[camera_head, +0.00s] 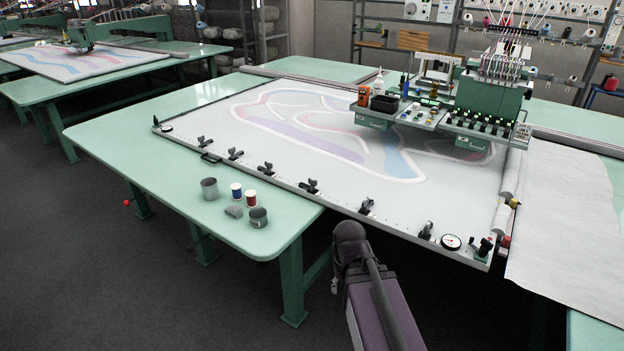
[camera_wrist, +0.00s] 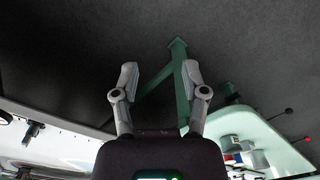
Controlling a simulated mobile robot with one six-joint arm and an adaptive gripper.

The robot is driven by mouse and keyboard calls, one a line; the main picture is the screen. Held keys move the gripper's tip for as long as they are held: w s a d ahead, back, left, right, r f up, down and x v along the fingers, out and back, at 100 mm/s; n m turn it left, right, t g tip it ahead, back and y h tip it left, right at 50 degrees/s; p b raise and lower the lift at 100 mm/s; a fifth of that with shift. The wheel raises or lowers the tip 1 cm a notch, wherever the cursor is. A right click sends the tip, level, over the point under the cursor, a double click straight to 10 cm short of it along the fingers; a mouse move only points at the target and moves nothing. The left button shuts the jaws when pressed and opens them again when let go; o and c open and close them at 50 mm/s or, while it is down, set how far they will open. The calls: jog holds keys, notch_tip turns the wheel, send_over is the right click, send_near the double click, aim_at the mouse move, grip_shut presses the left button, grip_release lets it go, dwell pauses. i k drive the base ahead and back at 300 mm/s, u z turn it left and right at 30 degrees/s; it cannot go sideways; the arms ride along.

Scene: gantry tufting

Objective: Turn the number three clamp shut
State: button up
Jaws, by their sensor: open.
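A row of several black clamps runs along the near edge of the tufting frame (camera_head: 480,262) in the head view. They include clamps toward the left (camera_head: 235,154), in the middle (camera_head: 267,169) and (camera_head: 311,187), and toward the right (camera_head: 366,206) and (camera_head: 426,231). I can read no numbers, so I cannot tell which is number three, nor whether any lever is shut. My gripper (camera_wrist: 160,76) shows in the wrist view with its two fingers wide apart and nothing between them. Behind it are dark floor and a green table leg. A dark clamp (camera_wrist: 33,131) shows at lower left there, apart from the fingers.
Metal cups (camera_head: 209,188) and (camera_head: 258,218) and thread spools (camera_head: 251,196) stand on the green table (camera_head: 130,140) left of the frame. The green tufting head (camera_head: 490,100) sits over the frame's far right. A round gauge (camera_head: 451,242) is at the near right corner.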

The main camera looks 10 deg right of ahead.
aim_at(313, 182)
jog(key=u, duration=0.1)
jog(key=i, duration=0.1)
jog(key=k, duration=1.3)
jog(key=u, duration=0.3)
jog(key=i, duration=2.1)
jog(key=z, duration=0.6)
